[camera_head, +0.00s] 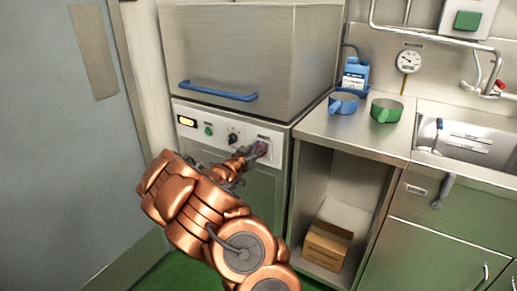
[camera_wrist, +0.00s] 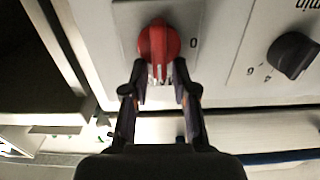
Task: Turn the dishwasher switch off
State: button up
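The dishwasher (camera_head: 250,55) stands left of the counter, with a steel hood, a blue handle and a control panel below it. The red switch knob (camera_wrist: 158,43) is on a light plate on that panel, with a "0" mark beside it in the wrist view. My gripper (camera_wrist: 160,72) is open, its two fingertips apart on either side of the knob's lower part. I cannot tell whether they touch it. In the head view my gripper (camera_head: 258,150) is at the right end of the panel and largely hides the knob.
A black dial (camera_wrist: 293,54) sits beside the switch on the panel. A blue pot (camera_head: 343,103) and a green pot (camera_head: 386,110) stand on the steel counter (camera_head: 345,135). A cardboard box (camera_head: 327,245) lies on the open shelf below. A grey door (camera_head: 65,150) is at left.

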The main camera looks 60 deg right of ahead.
grip_shut()
jog(key=shift+w+n+p, duration=0.2)
jog(key=shift+n+p, duration=0.5)
jog(key=shift+p, duration=0.7)
jog(key=n+p, duration=0.2)
jog(key=p, duration=0.2)
jog(key=w+n+p, duration=0.1)
jog(key=n+p, duration=0.2)
jog(key=p, duration=0.1)
jog(key=shift+a+r, duration=0.1)
jog(key=shift+w+f+n+p, duration=0.2)
jog(key=shift+f+n+p, duration=0.25)
jog(key=shift+n+p, duration=1.35)
jog(key=shift+w+f+n+p, duration=0.15)
jog(key=shift+f+n+p, duration=0.25)
jog(key=shift+n+p, duration=1.35)
jog(key=shift+w+f+n+p, duration=0.2)
jog(key=shift+f+n+p, duration=0.25)
jog(key=shift+n+p, duration=1.3)
jog(key=shift+n+b, duration=0.45)
jog(key=shift+n, duration=0.15)
